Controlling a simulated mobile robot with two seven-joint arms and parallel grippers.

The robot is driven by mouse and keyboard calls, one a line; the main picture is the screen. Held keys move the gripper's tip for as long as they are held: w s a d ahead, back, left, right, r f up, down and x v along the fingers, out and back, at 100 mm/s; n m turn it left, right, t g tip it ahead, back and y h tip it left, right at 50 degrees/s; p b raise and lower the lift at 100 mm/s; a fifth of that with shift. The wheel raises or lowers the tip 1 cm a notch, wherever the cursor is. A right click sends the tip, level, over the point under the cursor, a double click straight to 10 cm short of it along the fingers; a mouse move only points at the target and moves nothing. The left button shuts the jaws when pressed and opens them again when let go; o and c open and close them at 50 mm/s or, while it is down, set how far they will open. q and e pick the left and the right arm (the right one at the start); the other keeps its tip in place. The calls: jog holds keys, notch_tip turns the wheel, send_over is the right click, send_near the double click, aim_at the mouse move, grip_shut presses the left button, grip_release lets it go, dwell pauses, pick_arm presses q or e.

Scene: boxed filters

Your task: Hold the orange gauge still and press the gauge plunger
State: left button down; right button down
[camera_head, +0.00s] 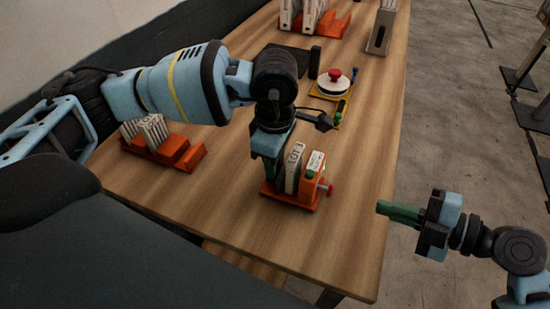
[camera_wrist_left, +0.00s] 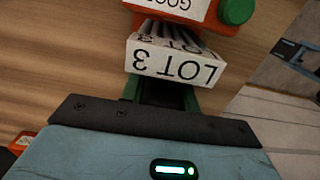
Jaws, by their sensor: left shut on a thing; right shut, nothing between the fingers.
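The orange gauge (camera_head: 314,187) stands at the right end of an orange tray (camera_head: 289,199). White filter boxes marked LOT 3 (camera_head: 293,168) stand left of the gauge. My left gripper (camera_head: 273,166) is lowered at these boxes. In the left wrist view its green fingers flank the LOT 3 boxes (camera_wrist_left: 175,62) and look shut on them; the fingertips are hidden. The gauge (camera_wrist_left: 222,27) shows beyond them with a green knob (camera_wrist_left: 237,11). My right gripper (camera_head: 400,212) is shut and empty, beyond the table's right edge, apart from the plunger.
Another orange rack with boxes (camera_head: 168,150) stands at the left of the wooden table (camera_head: 340,240). More racks stand at the back. The table's front right is clear.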

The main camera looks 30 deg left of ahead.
aim_at(347, 209)
dwell(0.8)
jog(key=m+t, duration=0.1)
jog(key=f+m, duration=0.1)
jog(key=m, duration=0.1)
jog(key=shift+w+f+t+h, duration=0.2)
jog(key=shift+t+h, duration=0.1)
jog(key=shift+t, duration=0.1)
jog(key=m, duration=0.1)
jog(key=f+m+t, duration=0.1)
jog(key=m, duration=0.1)
jog(key=shift+w+t+h, duration=0.15)
jog(key=shift+t+h, duration=0.15)
jog(key=shift+h, duration=0.1)
jog(key=m, duration=0.1)
jog(key=m+t, duration=0.1)
jog(key=m, duration=0.1)
jog(key=m+t+h, duration=0.1)
jog(key=shift+w+d+f, duration=0.25)
jog(key=shift+d, duration=0.15)
jog(key=shift+w+d+r+m+t+h, duration=0.15)
jog(key=shift+m+t, duration=0.15)
jog(key=shift+m, duration=0.35)
jog(key=shift+s+d+f+m+t+h, duration=0.15)
jog(key=shift+m+t, duration=0.15)
jog(key=shift+m, duration=0.3)
jog(key=shift+w+d+r+m+t+h, duration=0.15)
jog(key=shift+m+t, duration=0.15)
jog(key=shift+m, duration=0.35)
jog(key=shift+a, duration=0.15)
